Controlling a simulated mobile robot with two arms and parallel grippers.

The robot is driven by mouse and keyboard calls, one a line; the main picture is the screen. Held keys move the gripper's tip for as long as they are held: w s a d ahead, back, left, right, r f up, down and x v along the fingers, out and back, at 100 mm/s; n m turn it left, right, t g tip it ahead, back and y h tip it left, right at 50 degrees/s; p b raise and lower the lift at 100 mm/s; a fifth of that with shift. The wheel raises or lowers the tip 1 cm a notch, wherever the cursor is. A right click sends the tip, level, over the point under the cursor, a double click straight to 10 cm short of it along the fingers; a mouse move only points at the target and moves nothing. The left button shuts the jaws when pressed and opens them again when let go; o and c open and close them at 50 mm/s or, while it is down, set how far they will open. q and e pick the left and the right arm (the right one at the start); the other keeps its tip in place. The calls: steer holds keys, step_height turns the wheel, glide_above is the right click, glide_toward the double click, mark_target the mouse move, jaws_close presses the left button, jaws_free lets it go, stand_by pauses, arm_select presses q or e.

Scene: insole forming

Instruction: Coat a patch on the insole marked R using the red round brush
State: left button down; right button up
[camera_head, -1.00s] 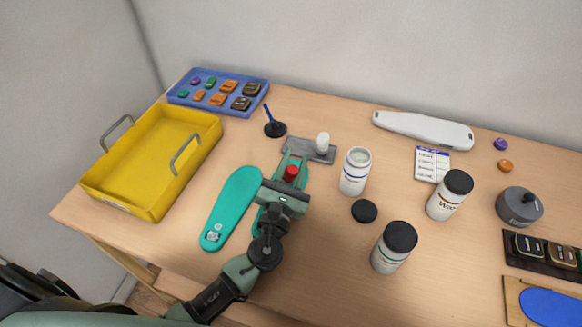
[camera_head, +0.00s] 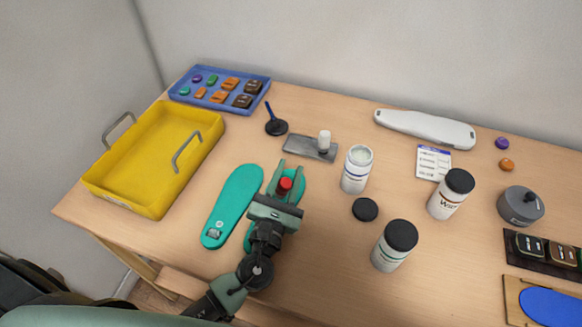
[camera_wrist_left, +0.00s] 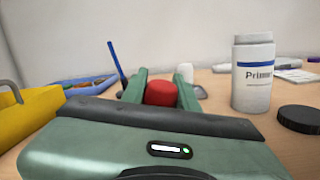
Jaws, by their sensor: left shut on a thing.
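My left gripper (camera_head: 282,183) is shut on the red round brush (camera_head: 285,185), whose red top shows between the fingers; it also shows in the left wrist view (camera_wrist_left: 161,93). The gripper is over a teal insole (camera_head: 298,181), mostly hidden under my arm. The brush's lower end is hidden, so I cannot tell if it touches the insole. Another teal insole (camera_head: 235,205) lies to the left, with a small label at its heel end. Any R mark on the covered insole is hidden. My right gripper is not in view.
An open white bottle (camera_head: 356,170), labelled Primer in the wrist view, stands right of the insoles, its black lid (camera_head: 365,209) beside it. A grey plate (camera_head: 300,146) with a white-topped piece and a blue brush in a black stand (camera_head: 276,127) are behind. A yellow tray (camera_head: 95,188) is left.

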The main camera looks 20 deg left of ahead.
arm_select(q)
steer(key=shift+s+a+r, duration=0.1)
steer(key=shift+s+r, duration=0.05)
steer(key=shift+s, duration=1.05)
steer(key=r+p, duration=0.5)
steer(key=r, duration=0.1)
steer(key=shift+w+p, duration=0.2)
steer(key=shift+p, duration=0.15)
step_height(320, 180, up, 3)
steer(key=p, duration=0.3)
steer(key=shift+r, duration=0.1)
